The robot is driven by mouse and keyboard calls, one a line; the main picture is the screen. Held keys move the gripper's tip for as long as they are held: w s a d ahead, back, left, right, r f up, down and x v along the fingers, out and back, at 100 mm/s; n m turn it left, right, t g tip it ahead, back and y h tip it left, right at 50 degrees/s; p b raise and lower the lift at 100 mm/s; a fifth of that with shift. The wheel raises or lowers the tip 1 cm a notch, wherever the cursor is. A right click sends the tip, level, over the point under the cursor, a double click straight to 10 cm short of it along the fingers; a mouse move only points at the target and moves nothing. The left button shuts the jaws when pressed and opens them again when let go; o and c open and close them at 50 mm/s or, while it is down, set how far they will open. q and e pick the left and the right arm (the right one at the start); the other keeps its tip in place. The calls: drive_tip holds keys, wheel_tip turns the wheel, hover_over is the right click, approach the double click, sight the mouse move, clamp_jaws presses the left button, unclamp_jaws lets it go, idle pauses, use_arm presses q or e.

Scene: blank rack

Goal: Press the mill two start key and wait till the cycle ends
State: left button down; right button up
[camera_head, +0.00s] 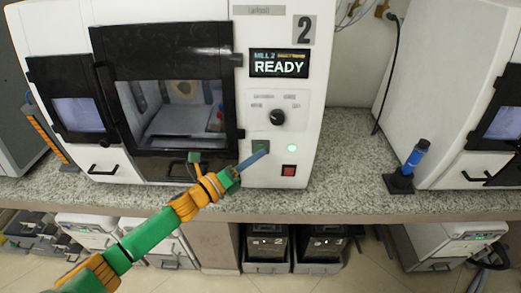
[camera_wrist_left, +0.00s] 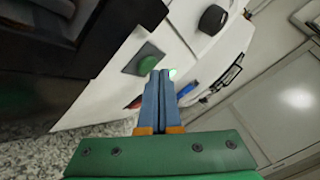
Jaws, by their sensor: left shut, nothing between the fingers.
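Mill two (camera_head: 343,12) is a white machine with a large "2" label. Its display (camera_head: 279,64) reads "MILL 2" and "READY". The green start key (camera_head: 261,147) sits on a dark plate low on the front panel, and it also shows in the left wrist view (camera_wrist_left: 149,64). My left gripper (camera_head: 264,153) is shut and empty, its blue fingertips close to the key. In the left wrist view the fingertips (camera_wrist_left: 160,73) are just beside the key; I cannot tell whether they touch it. My right gripper is out of view.
A red key (camera_head: 289,171), a lit green lamp (camera_head: 292,148) and a black knob (camera_head: 277,117) share the panel. The mill's dark-framed door (camera_head: 165,43) looks closed. A blue cylinder in a black stand (camera_head: 414,160) stands on the granite counter (camera_head: 350,160), with another white machine (camera_head: 443,80) at right.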

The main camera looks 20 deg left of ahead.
use_arm(q)
drive_tip(key=shift+w+a, duration=0.1)
drive_tip(key=shift+w, duration=0.3)
idle(0.6)
drive_tip(key=shift+s, duration=0.1)
drive_tip(key=shift+s+d, duration=0.2)
drive_tip(key=shift+s, duration=0.45)
drive_tip(key=s+p, duration=0.1)
drive_tip(key=s, duration=0.1)
drive_tip(key=s+d+p, duration=0.1)
drive_tip(key=s, duration=0.1)
drive_tip(key=shift+s+d+r, duration=0.1)
drive_tip(key=shift+s+d, duration=0.1)
drive_tip(key=shift+s, duration=0.2)
idle(0.4)
